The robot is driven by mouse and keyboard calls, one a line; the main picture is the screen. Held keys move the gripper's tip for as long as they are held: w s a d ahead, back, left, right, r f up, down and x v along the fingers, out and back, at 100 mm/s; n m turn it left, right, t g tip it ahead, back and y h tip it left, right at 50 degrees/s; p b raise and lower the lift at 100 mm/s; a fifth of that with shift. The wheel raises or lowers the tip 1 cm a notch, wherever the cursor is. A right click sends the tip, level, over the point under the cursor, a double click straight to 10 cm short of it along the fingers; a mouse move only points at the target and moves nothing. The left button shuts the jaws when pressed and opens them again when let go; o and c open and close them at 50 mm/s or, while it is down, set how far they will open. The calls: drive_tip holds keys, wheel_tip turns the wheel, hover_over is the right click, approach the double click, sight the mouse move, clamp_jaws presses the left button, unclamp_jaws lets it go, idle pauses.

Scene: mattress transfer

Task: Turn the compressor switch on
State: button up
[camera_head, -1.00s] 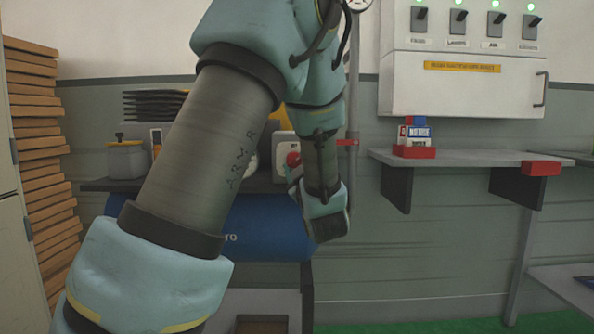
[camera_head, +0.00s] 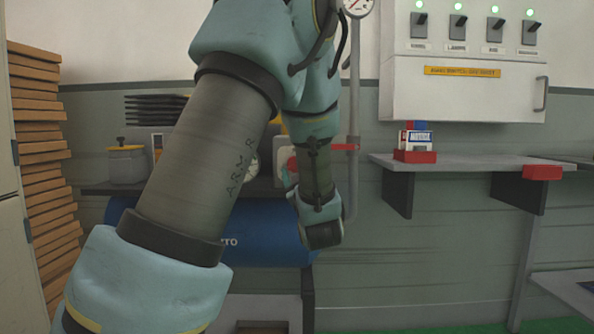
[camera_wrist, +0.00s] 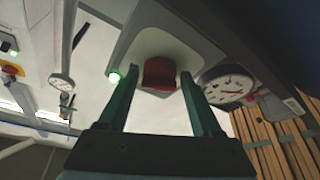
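The compressor has a blue tank (camera_head: 260,232) below a shelf, partly hidden by my arm. A pale switch box (camera_head: 281,153) with a red knob (camera_head: 292,163) shows just right of my forearm. In the wrist view, the red knob (camera_wrist: 158,73) sits on the pale box (camera_wrist: 185,48), and a small green light (camera_wrist: 114,76) glows at its left. My gripper (camera_wrist: 160,75) has its two green fingers apart, one on each side of the knob, with gaps visible. Whether a fingertip touches it is unclear. In the head view my fingers are mostly hidden.
A round gauge (camera_wrist: 229,88) is close to the right finger. A wall panel (camera_head: 462,95) carries several switches with green lights. A shelf (camera_head: 470,163) holds a small red-based box (camera_head: 415,155). Stacked boards (camera_head: 35,150) stand at left.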

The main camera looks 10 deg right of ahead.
drive_tip(key=shift+o, duration=1.1)
drive_tip(key=shift+s, duration=0.1)
drive_tip(key=v, duration=1)
drive_tip(key=shift+s+f+b, duration=0.15)
drive_tip(key=shift+s+b, duration=0.1)
drive_tip(key=shift+b, duration=0.15)
